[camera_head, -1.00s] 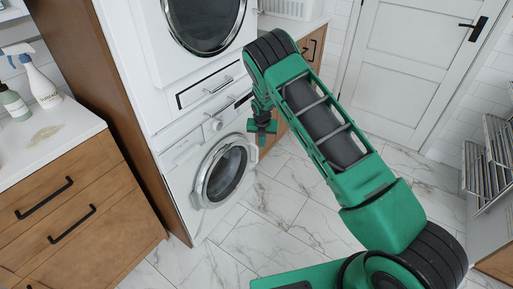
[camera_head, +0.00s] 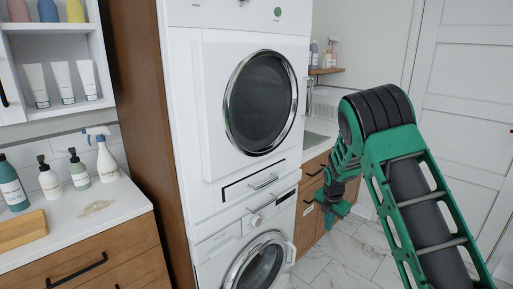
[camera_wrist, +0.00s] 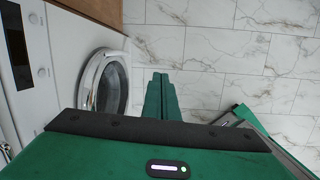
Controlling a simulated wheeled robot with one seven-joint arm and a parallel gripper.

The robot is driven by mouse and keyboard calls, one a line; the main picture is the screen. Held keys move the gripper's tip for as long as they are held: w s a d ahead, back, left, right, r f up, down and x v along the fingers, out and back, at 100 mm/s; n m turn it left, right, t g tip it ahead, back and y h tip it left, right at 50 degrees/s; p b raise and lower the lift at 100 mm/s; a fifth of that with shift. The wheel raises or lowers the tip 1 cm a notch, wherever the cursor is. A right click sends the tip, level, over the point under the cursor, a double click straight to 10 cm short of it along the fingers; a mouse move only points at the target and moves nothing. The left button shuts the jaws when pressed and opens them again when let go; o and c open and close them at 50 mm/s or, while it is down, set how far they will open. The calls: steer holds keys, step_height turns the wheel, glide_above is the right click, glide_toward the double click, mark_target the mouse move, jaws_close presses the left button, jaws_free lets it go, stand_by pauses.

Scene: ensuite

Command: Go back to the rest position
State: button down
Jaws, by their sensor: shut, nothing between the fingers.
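My gripper (camera_head: 335,210) hangs at the end of my green arm, in front of the wooden cabinet right of the washer. In the wrist view its green fingers (camera_wrist: 161,98) are together, with nothing between them, above the marble floor. My arm is bent, with its elbow raised at the right of the head view. The gripper is apart from the washer and the cabinet.
A stacked dryer (camera_head: 262,100) and washer (camera_head: 258,262) stand in the middle, both doors shut. A counter (camera_head: 125,208) with bottles and a stain is at left. A white door (camera_head: 465,110) is at right. The marble floor (camera_head: 345,262) looks clear.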

steer(key=s+d+r+m+g, duration=0.1)
steer(key=s+d+r+m, duration=0.6)
steer(key=s, duration=0.4)
steer(key=s+d+r+m, duration=0.5)
steer(key=s+r+m, duration=0.4)
steer(key=s+r, duration=0.15)
steer(key=s+r+m+g+y, duration=0.1)
steer(key=s+r+m, duration=0.2)
steer(key=s+m, duration=1.3)
steer(key=s, duration=1.3)
steer(key=shift+a+r, duration=0.15)
steer(key=shift+r, duration=0.05)
